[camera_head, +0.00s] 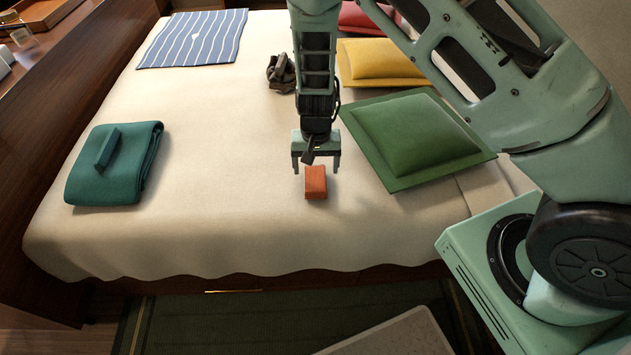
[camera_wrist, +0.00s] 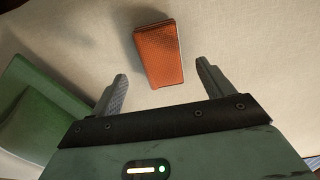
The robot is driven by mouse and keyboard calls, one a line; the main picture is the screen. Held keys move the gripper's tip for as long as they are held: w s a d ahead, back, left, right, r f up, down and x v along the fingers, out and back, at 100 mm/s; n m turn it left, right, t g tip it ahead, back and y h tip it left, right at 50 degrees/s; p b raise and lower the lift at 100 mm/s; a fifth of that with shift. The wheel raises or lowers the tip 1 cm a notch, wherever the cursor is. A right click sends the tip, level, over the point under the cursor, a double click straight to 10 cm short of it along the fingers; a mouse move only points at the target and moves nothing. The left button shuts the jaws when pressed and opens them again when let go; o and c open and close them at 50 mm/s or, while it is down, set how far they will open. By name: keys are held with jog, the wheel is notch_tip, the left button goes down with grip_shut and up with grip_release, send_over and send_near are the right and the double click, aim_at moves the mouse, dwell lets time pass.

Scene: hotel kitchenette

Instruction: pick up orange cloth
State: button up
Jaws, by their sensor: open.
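The orange cloth (camera_head: 316,183) is a small folded block lying on the cream bed cover. My gripper (camera_head: 316,171) points down at it from above, with its fingers open and empty. In the wrist view the orange cloth (camera_wrist: 159,54) lies beyond the fingertips, roughly between the lines of the two fingers. The gripper (camera_wrist: 162,82) is not touching it there. The exact height of the fingers above the cloth is hard to tell.
A green pillow (camera_head: 419,133) lies close on the right, with a yellow pillow (camera_head: 380,62) behind. A folded teal cloth (camera_head: 113,163) lies at left, a striped blue cloth (camera_head: 193,38) at back left, and a dark crumpled item (camera_head: 281,74) behind. The bed cover (camera_head: 215,180) left of the gripper is clear.

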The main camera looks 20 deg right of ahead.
aim_at(315, 177)
jog(key=shift+w+f, duration=0.1)
jog(key=shift+f, duration=2.65)
jog(key=c, duration=1.1)
jog(key=shift+c, duration=0.2)
notch_tip(315, 177, up, 10)
jog(key=shift+r+p, duration=0.1)
jog(key=shift+p, duration=0.25)
